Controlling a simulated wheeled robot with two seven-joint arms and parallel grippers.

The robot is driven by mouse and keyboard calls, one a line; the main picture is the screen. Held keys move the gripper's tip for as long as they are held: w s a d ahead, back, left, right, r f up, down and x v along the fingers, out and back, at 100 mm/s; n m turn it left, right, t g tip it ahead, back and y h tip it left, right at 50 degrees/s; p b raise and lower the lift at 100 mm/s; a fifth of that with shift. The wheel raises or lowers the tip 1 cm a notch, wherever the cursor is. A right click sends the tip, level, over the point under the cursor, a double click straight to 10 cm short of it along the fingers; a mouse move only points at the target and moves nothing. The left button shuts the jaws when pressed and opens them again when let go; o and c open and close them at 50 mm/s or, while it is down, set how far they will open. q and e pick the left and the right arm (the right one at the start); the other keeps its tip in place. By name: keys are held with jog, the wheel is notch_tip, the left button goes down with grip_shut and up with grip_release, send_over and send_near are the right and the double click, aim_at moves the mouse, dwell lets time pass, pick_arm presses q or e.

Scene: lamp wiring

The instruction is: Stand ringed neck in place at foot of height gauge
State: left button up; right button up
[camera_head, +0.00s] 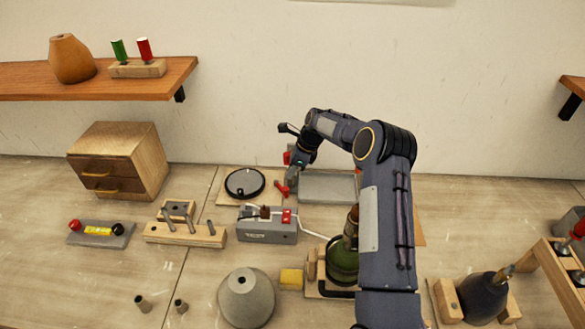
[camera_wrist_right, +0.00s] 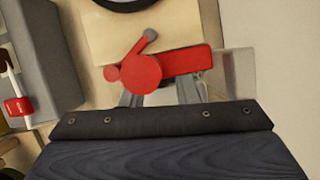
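My right gripper (camera_head: 292,180) reaches down at the back of the bench, beside a red piece (camera_head: 282,188) near a grey tray. In the right wrist view, the gripper's two grey fingers (camera_wrist_right: 160,95) stand apart. The red piece (camera_wrist_right: 142,74) shows there with a round top, a ball end and a grey-tipped lever; it overlaps the fingers, and contact is unclear. No piece can be told for sure as the ringed neck. The height gauge cannot be made out surely; a red part (camera_head: 287,158) shows behind my wrist. My left gripper is out of view.
A black disc (camera_head: 245,183) lies on a board left of the gripper. A grey tray (camera_head: 328,187) lies right. In front are a grey box (camera_head: 267,224) with a cable, a grey cone (camera_head: 246,298) and a green bottle (camera_head: 342,262) in a cradle, partly behind my arm.

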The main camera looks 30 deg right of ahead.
jog(key=o, duration=0.3)
jog(key=shift+r, duration=0.1)
jog(key=v, duration=1.1)
jog(key=s+a+r+n+t, duration=0.1)
jog(key=s+a+r+n, duration=0.35)
jog(key=s+r, duration=0.3)
jog(key=s+a+r+n, duration=0.4)
jog(key=s+r+n, duration=0.2)
jog(key=s, duration=0.2)
jog(key=s+a+f+n, duration=0.1)
jog(key=s+a+n, duration=0.2)
jog(key=s, duration=0.4)
jog(key=s+a+f+n+t, duration=0.1)
jog(key=s+a+f+n, duration=0.1)
jog(key=s+n, duration=0.4)
jog(key=s+a+f+n, duration=0.2)
jog(key=s+a+n, duration=0.2)
jog(key=s, duration=0.6)
jog(key=shift+s+a+f+n+t, duration=0.15)
jog(key=shift+a+f+n+t, duration=0.1)
jog(key=shift+a+n+t, duration=0.25)
